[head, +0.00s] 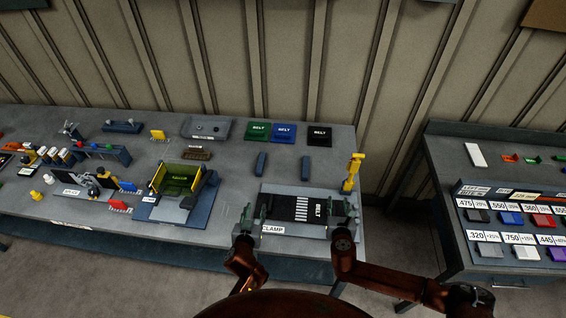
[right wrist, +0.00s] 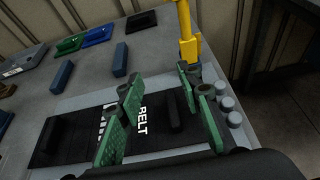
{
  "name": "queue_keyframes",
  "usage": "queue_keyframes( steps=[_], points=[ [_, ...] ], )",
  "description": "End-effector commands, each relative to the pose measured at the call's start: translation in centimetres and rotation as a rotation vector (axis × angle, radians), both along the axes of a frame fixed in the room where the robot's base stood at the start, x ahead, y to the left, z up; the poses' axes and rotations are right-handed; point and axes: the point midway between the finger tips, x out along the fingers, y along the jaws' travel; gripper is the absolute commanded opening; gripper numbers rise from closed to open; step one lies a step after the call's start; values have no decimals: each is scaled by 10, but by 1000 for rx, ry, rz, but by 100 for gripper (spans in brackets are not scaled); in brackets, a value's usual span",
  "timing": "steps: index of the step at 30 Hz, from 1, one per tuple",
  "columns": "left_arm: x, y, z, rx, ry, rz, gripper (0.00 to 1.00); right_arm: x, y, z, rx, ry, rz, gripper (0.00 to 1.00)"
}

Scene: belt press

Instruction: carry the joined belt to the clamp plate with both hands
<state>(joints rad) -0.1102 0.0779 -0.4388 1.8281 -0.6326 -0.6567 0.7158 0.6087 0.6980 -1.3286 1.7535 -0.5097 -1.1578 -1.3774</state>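The joined belt (head: 302,207) is a flat black strip with white stripes and a BELT label. It lies on the pale clamp plate (head: 285,231), which carries a CLAMP label. In the right wrist view the belt (right wrist: 78,130) shows a raised dark bar near its right end. My right gripper (head: 335,214) is over the belt's right end. Its green fingers (right wrist: 160,95) stand wide apart on either side of that bar, with no visible contact. My left gripper (head: 254,212) is at the belt's left end, with its green fingers apart. Its contact with the belt is too small to tell.
A yellow post (head: 353,172) stands close behind my right gripper. Two blue blocks (head: 261,164) (head: 307,168) lie behind the clamp plate. Green, blue and black BELT trays (head: 320,136) stand at the back. A blue fixture with a yellow-green tray (head: 177,178) is to the left.

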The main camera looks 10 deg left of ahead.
Motion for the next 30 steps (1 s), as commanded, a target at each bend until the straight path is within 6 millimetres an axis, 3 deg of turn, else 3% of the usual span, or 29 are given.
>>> queue_keyframes(
  steps=[15, 30],
  points=[
    [0, 0, 25, 0, -2, 0, 33, -23, 0, 10, 0, 1, 0, 33],
    [0, 0, 27, 0, -2, 0, 33, -26, 0, 11, 0, 0, 0, 33]
  ],
)
